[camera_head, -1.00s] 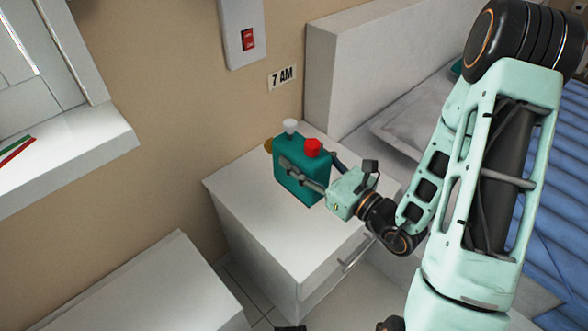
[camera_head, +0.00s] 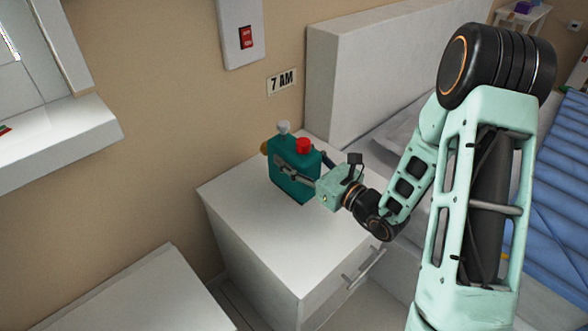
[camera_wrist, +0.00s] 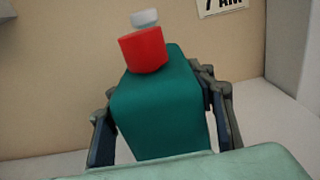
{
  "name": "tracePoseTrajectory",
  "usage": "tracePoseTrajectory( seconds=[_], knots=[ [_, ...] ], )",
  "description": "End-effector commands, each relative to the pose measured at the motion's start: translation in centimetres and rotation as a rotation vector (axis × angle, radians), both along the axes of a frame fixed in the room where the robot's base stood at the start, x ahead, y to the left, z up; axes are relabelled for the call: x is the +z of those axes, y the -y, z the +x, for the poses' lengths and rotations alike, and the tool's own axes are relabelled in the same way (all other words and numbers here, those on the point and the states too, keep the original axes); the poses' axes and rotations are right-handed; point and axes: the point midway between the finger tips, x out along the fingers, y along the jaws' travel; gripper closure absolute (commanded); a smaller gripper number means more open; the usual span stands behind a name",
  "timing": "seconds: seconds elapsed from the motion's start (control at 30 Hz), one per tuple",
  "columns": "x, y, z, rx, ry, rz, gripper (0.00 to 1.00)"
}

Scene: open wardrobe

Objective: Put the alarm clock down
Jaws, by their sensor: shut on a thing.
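The alarm clock (camera_head: 291,181) is a teal block with a red button and a white knob on top. It stands upright at the white nightstand (camera_head: 270,240), near its back edge; I cannot tell whether its base touches the top. My gripper (camera_head: 300,174) is shut on the clock, with one finger across its near side. In the wrist view the clock (camera_wrist: 165,110) fills the space between the two fingers (camera_wrist: 165,130). The clock's face is not visible.
A "7 AM" sign (camera_head: 282,80) and a red switch (camera_head: 245,38) are on the wall behind. A bed with a white headboard (camera_head: 360,70) stands at the right. The nightstand top in front of the clock is clear. Another white surface (camera_head: 160,295) is at lower left.

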Motion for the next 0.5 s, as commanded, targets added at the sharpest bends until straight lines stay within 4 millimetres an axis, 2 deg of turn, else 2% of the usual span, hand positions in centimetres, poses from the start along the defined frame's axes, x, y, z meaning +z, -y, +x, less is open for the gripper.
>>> tracePoseTrajectory(
  seconds=[0.17,0.33,0.5],
  knots=[
    [-1.1,-0.3,1.0,0.001,0.005,0.004,1.0],
    [-3.7,-0.3,0.8,0.001,0.003,0.004,1.0],
    [-3.7,-0.2,0.9,0.001,0.006,0.004,1.0]
  ],
)
